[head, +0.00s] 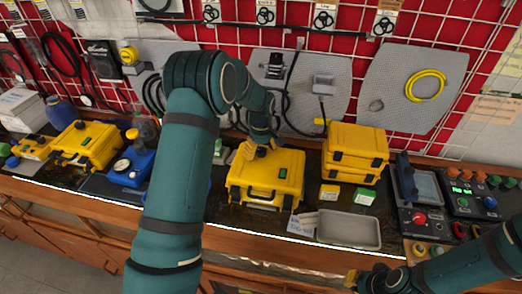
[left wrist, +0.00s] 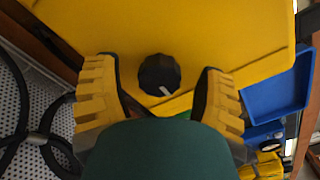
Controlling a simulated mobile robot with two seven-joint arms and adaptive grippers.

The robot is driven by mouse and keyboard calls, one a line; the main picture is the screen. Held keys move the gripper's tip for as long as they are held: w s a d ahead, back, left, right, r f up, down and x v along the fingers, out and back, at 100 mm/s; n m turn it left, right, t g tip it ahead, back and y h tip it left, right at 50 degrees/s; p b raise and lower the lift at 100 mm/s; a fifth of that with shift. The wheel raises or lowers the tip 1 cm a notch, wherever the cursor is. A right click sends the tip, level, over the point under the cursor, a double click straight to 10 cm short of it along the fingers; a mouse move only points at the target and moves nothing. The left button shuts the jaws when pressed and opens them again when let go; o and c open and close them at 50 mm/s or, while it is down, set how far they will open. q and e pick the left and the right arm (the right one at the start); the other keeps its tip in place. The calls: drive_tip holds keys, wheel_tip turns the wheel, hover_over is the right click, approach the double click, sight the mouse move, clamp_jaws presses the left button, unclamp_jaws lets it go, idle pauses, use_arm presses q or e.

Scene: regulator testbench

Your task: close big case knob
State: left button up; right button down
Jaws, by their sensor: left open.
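The big yellow case (head: 240,178) lies on the bench in the middle of the head view, its black handle facing the front. My left gripper (head: 260,148) is over the back part of its top. In the left wrist view, the round black knob (left wrist: 159,74) with a white mark sits on the yellow case surface (left wrist: 215,35). The open left gripper (left wrist: 160,100) has its yellow ribbed fingers on either side of the knob, with gaps to both. The knob is hidden in the head view. My right gripper (head: 354,277) is low at the front, far from the case; its jaws are unclear.
Stacked yellow cases (head: 354,147) stand to the right of the big case. A grey tray (head: 348,230) and small boxes (head: 330,192) lie near them. Another yellow case (head: 88,145) and a blue gauge device (head: 130,168) are at left. A control panel (head: 465,195) is at right.

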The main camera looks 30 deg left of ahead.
use_arm(q)
drive_tip(key=shift+c, duration=0.2)
clamp_jaws()
drive_tip(key=m+b, duration=0.1)
drive_tip(key=m, duration=0.3)
drive_tip(key=m+b, duration=0.1)
drive_tip(key=m, duration=0.3)
drive_tip(key=shift+m, duration=0.3)
drive_tip(key=m, duration=0.4)
drive_tip(key=shift+m+h+b, duration=0.3)
drive_tip(key=shift+b, duration=0.05)
drive_tip(key=m, duration=0.4)
drive_tip(key=shift+m, duration=0.3)
